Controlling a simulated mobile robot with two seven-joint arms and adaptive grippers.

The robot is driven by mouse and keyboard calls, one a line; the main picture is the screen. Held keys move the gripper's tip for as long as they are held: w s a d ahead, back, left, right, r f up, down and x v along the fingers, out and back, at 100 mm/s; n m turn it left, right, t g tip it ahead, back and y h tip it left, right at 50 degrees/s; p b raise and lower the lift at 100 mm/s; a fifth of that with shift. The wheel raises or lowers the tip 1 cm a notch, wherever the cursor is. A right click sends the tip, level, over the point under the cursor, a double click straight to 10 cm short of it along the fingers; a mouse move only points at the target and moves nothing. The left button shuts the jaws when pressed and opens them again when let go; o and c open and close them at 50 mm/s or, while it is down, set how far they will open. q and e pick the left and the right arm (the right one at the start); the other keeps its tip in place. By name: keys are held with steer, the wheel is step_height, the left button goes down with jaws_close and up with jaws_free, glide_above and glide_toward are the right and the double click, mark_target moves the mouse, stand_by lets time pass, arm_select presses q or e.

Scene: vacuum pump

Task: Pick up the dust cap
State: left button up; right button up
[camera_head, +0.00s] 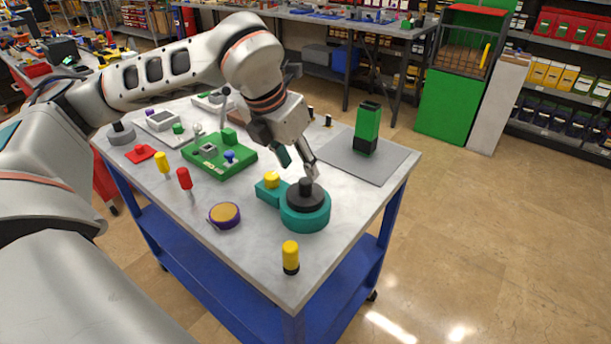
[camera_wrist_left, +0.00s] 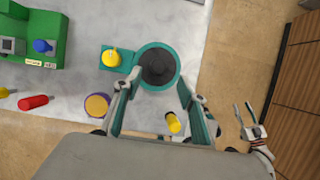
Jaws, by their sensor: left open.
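A teal pump body (camera_head: 305,213) with a black knobbed top (camera_head: 305,195) stands near the table's front right. A yellow cap (camera_head: 272,180) sits on its teal side block (camera_head: 264,194); it is probably the dust cap, but I cannot be sure. In the left wrist view the yellow cap (camera_wrist_left: 110,58) lies left of the black top (camera_wrist_left: 158,68). My left gripper (camera_head: 298,166) is open and empty, above and behind the pump, its fingers spread in the left wrist view (camera_wrist_left: 160,85). My right gripper (camera_wrist_left: 246,110) shows at the right there, fingers apart, beyond the table edge.
A yellow-and-black peg (camera_head: 290,258) stands at the front corner, a purple-rimmed disc (camera_head: 225,215) to its left. Red (camera_head: 184,178) and yellow (camera_head: 162,162) pegs and a green board (camera_head: 218,157) are further left. A green box (camera_head: 367,128) stands on a grey mat (camera_head: 385,165).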

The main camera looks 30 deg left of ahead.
mark_target(305, 180)
arm_select(q)
steer(key=x, duration=0.2)
steer(key=shift+w+a+f, duration=0.2)
steer(key=shift+w+f, duration=0.1)
steer(key=x, duration=0.5)
steer(key=shift+d, duration=0.1)
steer(key=shift+r, duration=0.1)
jaws_close()
